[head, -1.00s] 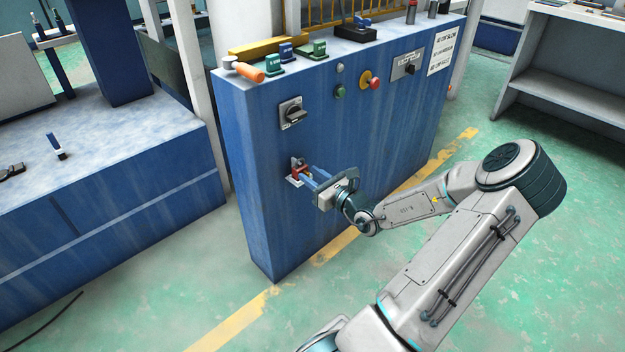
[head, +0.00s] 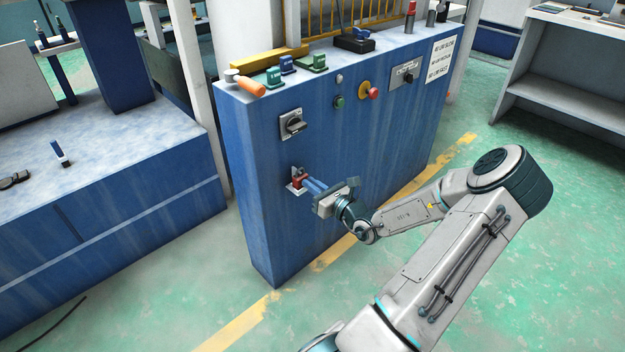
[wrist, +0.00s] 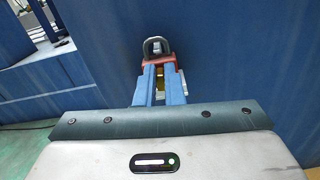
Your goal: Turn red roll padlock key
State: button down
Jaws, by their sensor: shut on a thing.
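The red padlock (head: 299,176) hangs on a small plate on the front of the blue cabinet (head: 330,140). In the wrist view the red padlock (wrist: 158,61) shows its grey shackle above, with a brass-coloured piece (wrist: 160,77) below it, between my fingers. My gripper (head: 306,183) reaches the padlock from the right. Its blue fingers also show in the wrist view (wrist: 160,84), closed around the brass-coloured piece at the padlock's underside. The key itself is not clearly distinguishable; the fingers hide most of that spot.
A black rotary switch (head: 293,124) sits above the padlock. Green (head: 339,103) and red (head: 373,93) buttons are farther right. The green floor in front is open.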

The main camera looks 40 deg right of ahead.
jog(key=shift+d+f+m+p, duration=0.1)
jog(key=shift+d+m+p, duration=0.05)
jog(key=shift+m+p, duration=2.2)
jog(key=shift+d+f+m+p, duration=0.15)
jog(key=shift+m+p, duration=1.65)
jog(key=shift+p, duration=1.1)
jog(key=shift+d+f+m+p, duration=0.1)
jog(key=shift+d+m+p, duration=0.05)
jog(key=shift+m+p, duration=2.2)
jog(key=shift+p, duration=0.3)
jog(key=c, duration=1.5)
grip_release()
jog(key=s, duration=0.9)
jog(key=s+d+p, duration=0.1)
jog(key=s, duration=0.3)
jog(key=shift+s, duration=0.4)
